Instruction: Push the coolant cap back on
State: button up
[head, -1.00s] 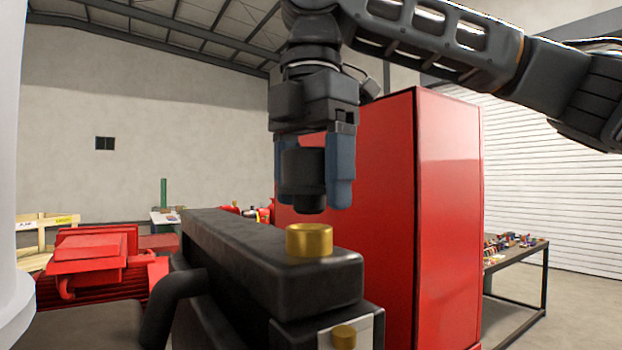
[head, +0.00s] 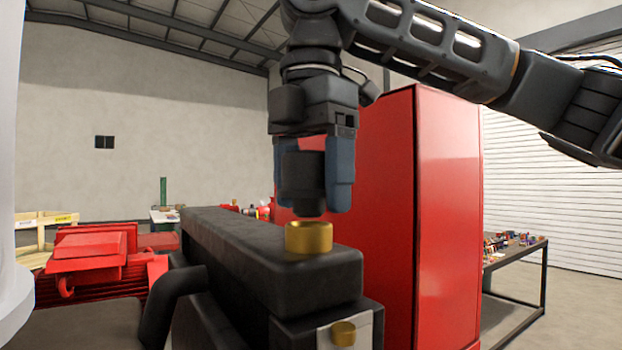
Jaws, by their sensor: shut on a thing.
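The black coolant cap (head: 303,184) is held between the two blue-grey fingers of my gripper (head: 312,190), which points straight down. The cap's lower end is just above the brass filler neck (head: 309,238). A thin gap or near contact shows there; I cannot tell if they touch. The neck stands on the right end of the long black tank (head: 255,245). The cap looks upright and roughly over the neck, slightly left of its middle in the picture.
A tall red cabinet (head: 440,200) stands close behind and right of my gripper. A red motor (head: 95,255) and a black hose (head: 175,300) lie left of the tank. A brass fitting (head: 343,333) is on the tank's front. A table (head: 515,245) with small parts stands at right.

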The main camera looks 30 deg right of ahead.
jog(key=shift+f+b, duration=0.3)
jog(key=shift+f, duration=1.1)
dwell(0.3)
jog(key=o, duration=1.2)
jog(key=shift+r, duration=0.15)
notch_tip(320, 180, up, 8)
jog(key=shift+f, duration=0.2)
